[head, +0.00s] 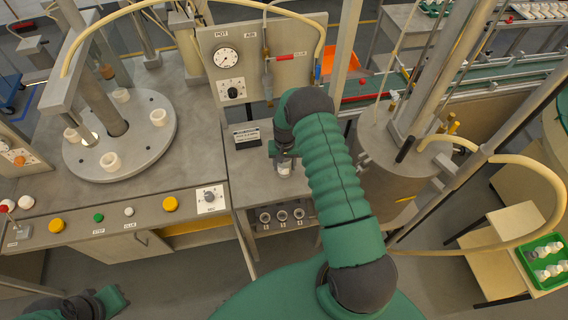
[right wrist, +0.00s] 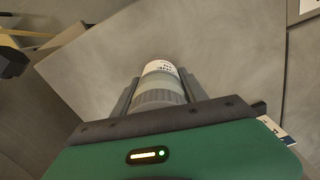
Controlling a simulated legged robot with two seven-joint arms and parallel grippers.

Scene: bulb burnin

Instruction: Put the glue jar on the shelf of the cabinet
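The glue jar (head: 284,166), pale with a printed label, is upright at the grey stand (head: 245,170) in the middle of the head view. My right gripper (head: 284,151) is over it from above. In the right wrist view the jar (right wrist: 160,85) sits between the two dark fingers, which appear to be against its sides. I cannot tell whether its base touches the stand. A grey cabinet (head: 120,248) is under the left bench, with a yellow-coloured opening (head: 205,239) beside its door. Its shelf is not clear. My left gripper (head: 112,302) is at the bottom left, its fingers unclear.
A round turntable (head: 150,150) with white cups is on the left bench. A gauge panel (head: 250,65) stands behind the stand. A small sign (head: 247,136) is left of the jar. A large metal pot (head: 395,170) with a hose is right of my arm.

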